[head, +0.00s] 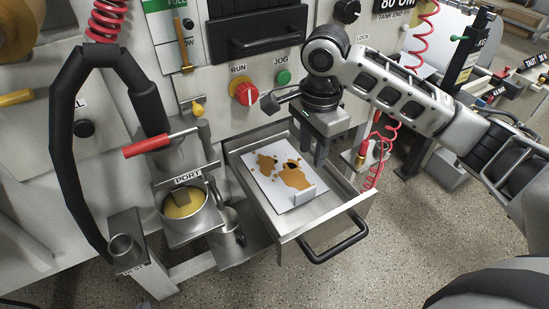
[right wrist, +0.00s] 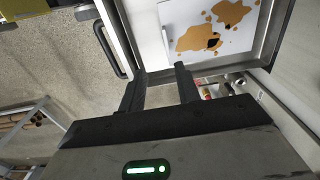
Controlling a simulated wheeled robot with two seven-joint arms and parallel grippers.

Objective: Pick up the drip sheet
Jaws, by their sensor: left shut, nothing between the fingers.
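The drip sheet (head: 281,178) is white with brown stains and lies flat in the open drawer (head: 341,206). A small pale upright tab (head: 304,196) stands at its near edge. In the right wrist view the sheet (right wrist: 212,28) is at the top, beyond the fingers. My right gripper (head: 314,152) hangs over the drawer's right side, fingers pointing down, beside the sheet and apart from it. Its two fingers are spread with nothing between them, as the right wrist view (right wrist: 160,74) also shows. My left gripper is not in view.
The drawer handle (head: 336,240) sticks out at the front. Left of the drawer are the port cup (head: 183,205) and a red-handled lever (head: 150,147). The machine panel with a red RUN knob (head: 245,93) rises behind. A red coiled hose (head: 378,150) hangs close right of my right gripper.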

